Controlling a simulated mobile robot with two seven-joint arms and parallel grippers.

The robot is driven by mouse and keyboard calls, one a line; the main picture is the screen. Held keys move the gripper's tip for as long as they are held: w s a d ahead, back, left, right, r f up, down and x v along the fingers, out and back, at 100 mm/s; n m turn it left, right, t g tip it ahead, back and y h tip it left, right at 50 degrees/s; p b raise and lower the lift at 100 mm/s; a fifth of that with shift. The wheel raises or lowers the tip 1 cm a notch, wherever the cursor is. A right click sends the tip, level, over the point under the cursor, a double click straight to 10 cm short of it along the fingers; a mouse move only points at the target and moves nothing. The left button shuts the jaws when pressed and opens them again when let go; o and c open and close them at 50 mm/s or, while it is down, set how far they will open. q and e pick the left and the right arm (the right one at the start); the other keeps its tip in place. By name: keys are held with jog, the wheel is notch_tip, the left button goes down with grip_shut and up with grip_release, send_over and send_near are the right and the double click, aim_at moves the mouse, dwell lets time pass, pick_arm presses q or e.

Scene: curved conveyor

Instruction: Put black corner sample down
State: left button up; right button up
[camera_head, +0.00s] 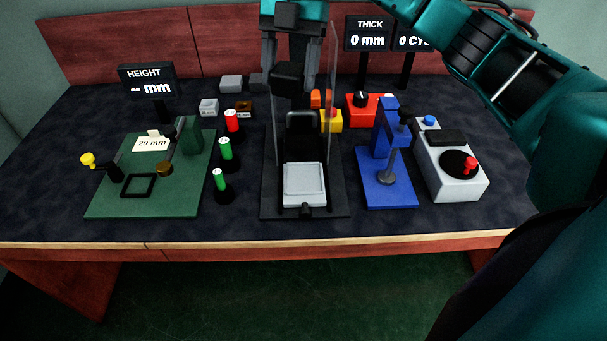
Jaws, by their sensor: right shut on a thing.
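My right gripper (290,82) points down at the top middle, over the back of the central black station (270,200). Its two dark fingers are closed about a small black piece (289,78), which looks like the black corner sample. The piece is dark against dark parts behind it, so its shape and its gap to the station are hard to tell. The station has clear side panels, a black block (302,123) and a pale square tray (304,182) in front, which looks empty. My left gripper is not in view.
A green height gauge (110,200) stands left, beside several red and green lights (225,150). Small grey (231,83) and brown (244,106) blocks lie at the back. A blue press stand (387,190) and a grey control box (455,185) stand right. The front table strip is clear.

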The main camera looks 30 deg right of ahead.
aim_at(296, 62)
jog(key=m, duration=0.2)
jog(key=m+t, duration=0.1)
jog(key=shift+w+d+r+m+y+p, duration=0.1)
jog(key=shift+d+r+m+y+p, duration=0.2)
jog(key=shift+d+r, duration=0.05)
jog(key=m+t, duration=0.1)
jog(key=m, duration=0.1)
jog(key=d+r+m+p, duration=0.1)
jog(key=m, duration=0.1)
jog(key=shift+w+t, duration=0.15)
jog(key=shift+t, duration=0.25)
jog(key=m, duration=0.1)
jog(key=d+m+t, duration=0.1)
jog(key=m, duration=0.1)
jog(key=shift+w+r+m+p, duration=0.1)
jog(key=shift+r+m+p, duration=0.2)
jog(key=shift+r, duration=0.1)
jog(key=f+m, duration=0.1)
jog(key=f, duration=0.8)
jog(key=f+m+t+b, duration=0.1)
jog(key=f, duration=0.8)
jog(key=f+m+b, duration=0.1)
jog(key=f, duration=0.8)
jog(key=shift+w+d+f, duration=0.1)
jog(key=shift+d+f, duration=0.2)
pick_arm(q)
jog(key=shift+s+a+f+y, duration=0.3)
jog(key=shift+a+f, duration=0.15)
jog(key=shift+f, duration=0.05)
